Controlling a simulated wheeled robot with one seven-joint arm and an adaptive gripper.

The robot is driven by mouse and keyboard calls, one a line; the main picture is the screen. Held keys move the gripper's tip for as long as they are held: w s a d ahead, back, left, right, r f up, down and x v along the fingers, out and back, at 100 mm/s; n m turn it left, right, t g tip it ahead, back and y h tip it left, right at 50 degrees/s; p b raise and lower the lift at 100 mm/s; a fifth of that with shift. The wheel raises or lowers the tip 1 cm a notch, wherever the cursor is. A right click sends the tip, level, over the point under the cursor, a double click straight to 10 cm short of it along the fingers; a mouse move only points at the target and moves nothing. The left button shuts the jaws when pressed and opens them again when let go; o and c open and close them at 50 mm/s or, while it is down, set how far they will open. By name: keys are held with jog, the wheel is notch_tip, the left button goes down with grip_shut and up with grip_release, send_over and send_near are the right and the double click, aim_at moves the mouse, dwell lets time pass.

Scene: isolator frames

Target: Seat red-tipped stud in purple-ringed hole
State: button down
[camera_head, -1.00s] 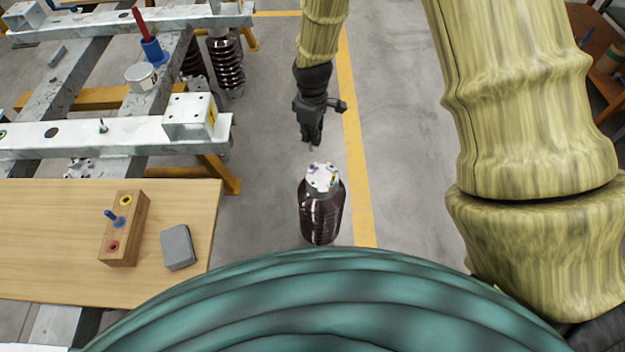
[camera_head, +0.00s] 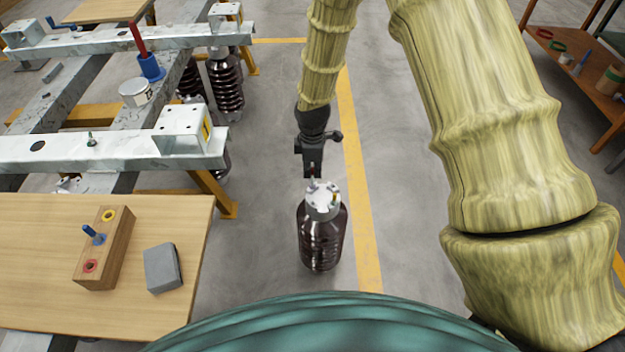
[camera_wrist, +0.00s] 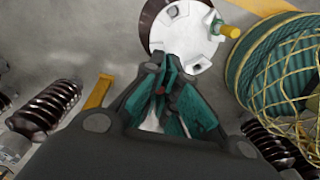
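My gripper (camera_head: 312,177) hangs just above the far edge of a white flanged cap (camera_head: 323,203) on a dark brown ribbed insulator (camera_head: 322,242), which stands upright on the floor. In the wrist view my gripper's teal fingers (camera_wrist: 182,92) are closed together, with a small red tip of the stud (camera_wrist: 189,91) showing between them; most of the stud is hidden. The white cap (camera_wrist: 180,38) lies right beyond the fingertips. A yellow-green stud (camera_wrist: 229,31) stands at the cap's right side. I cannot make out the purple-ringed hole clearly.
A wooden table (camera_head: 40,220) at left bears a block (camera_head: 117,250) with yellow and red rings and a blue peg, and a grey box (camera_head: 163,268). Steel frames (camera_head: 60,150) stand behind it. A brown shelf (camera_head: 580,85) is at far right. Floor around the insulator is clear.

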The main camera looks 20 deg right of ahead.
aim_at(313, 184)
jog(key=shift+f, duration=2)
jog(key=c, duration=2.2)
grip_release()
jog(key=shift+f, duration=0.15)
jog(key=o, duration=0.6)
jog(key=shift+c, duration=0.2)
notch_tip(313, 184, up, 12)
jog(key=shift+r+p, duration=0.2)
jog(key=shift+p, duration=0.15)
